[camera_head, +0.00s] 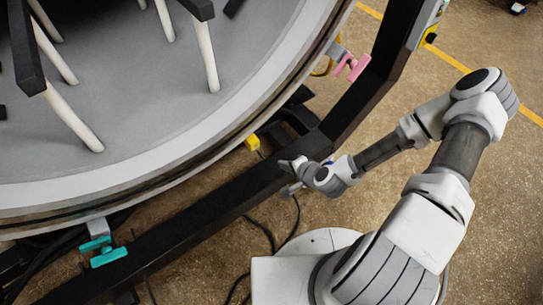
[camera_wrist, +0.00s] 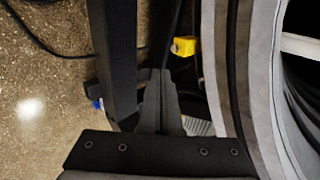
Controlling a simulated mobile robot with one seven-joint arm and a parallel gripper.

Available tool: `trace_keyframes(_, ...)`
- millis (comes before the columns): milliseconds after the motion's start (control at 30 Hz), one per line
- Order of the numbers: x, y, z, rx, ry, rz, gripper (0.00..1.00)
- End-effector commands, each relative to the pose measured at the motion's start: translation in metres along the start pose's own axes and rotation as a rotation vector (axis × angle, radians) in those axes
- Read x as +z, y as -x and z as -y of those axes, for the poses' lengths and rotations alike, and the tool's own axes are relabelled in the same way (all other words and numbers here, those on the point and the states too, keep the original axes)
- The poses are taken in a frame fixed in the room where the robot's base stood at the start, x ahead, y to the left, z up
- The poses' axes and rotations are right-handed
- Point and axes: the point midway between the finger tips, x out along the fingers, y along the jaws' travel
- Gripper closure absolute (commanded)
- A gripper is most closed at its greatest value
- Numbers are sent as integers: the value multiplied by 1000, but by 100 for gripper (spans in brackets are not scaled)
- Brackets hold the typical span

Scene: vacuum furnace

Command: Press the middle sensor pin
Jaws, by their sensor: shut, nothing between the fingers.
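A small yellow block (camera_head: 252,142) sits under the rim of the large round furnace door (camera_head: 160,180), between the pink and teal clamps. It also shows in the wrist view (camera_wrist: 184,46), just beyond and to the right of my fingertips. I cannot make out a separate pin on it, and cannot tell for sure that it is the middle sensor. My gripper (camera_head: 287,176) is beside the black frame beam, below and right of the yellow block and apart from it. In the wrist view my gripper (camera_wrist: 156,74) has its fingers together and empty.
The black beam (camera_head: 180,241) runs diagonally close by my gripper. A pink clamp (camera_head: 352,67) is on the right of the rim and a teal clamp (camera_head: 108,257) at lower left. Dark cables (camera_head: 270,235) lie on the floor. Open floor (camera_head: 500,200) lies at right.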

Motion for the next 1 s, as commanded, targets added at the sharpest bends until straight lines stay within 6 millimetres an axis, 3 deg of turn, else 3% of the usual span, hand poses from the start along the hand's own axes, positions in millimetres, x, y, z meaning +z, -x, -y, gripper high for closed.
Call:
trace_keyframes(500, 1, -102, -3, -1, 0, 1, 100)
trace_keyframes(700, 0, -119, 20, -1, 3, -1, 100)
trace_keyframes(1000, 0, -125, 28, 0, 0, 1, 100)
